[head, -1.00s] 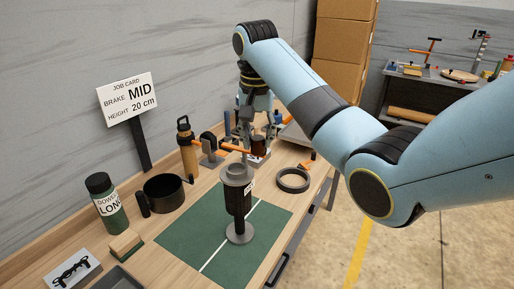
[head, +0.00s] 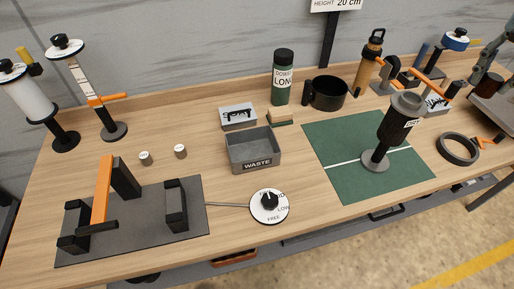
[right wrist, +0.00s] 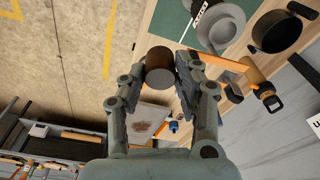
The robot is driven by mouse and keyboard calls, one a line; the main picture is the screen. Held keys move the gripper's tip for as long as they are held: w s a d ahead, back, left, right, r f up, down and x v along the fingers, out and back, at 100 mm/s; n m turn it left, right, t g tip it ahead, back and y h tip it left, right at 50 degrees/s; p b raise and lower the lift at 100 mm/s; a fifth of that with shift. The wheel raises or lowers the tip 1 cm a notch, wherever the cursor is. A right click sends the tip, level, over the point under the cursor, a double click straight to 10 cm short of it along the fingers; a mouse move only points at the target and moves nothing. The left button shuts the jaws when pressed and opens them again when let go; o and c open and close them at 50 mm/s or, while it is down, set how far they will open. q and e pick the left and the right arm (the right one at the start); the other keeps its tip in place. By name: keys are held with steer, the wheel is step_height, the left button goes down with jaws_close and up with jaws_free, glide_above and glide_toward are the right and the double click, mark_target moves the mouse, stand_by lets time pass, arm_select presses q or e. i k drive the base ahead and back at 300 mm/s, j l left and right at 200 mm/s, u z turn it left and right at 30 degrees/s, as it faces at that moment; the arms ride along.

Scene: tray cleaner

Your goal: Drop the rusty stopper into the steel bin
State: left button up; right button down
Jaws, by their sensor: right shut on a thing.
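The rusty stopper, a dark brown cylinder (right wrist: 160,68), sits between the fingertips of my right gripper (right wrist: 160,75) in the right wrist view. In the head view, my right gripper (head: 493,62) is at the far right edge, partly cut off, with the brown stopper (head: 489,85) below it. The steel bin (head: 253,154) is a grey open box marked WASTE, near the middle of the bench. It looks empty. My right gripper is far to the right of it. My left gripper is not in view.
A black pot (head: 328,94), a green bottle (head: 283,80) and an orange bottle (head: 368,66) stand behind. A dial (head: 269,206) lies before the bin.

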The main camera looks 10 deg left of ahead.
mark_target(261, 153)
steer(key=j+u, duration=0.2)
steer(key=j, duration=0.3)
steer(key=i+j+u, duration=0.25)
steer(key=j, duration=0.2)
steer(key=j+u, duration=0.2)
steer(key=j, duration=0.3)
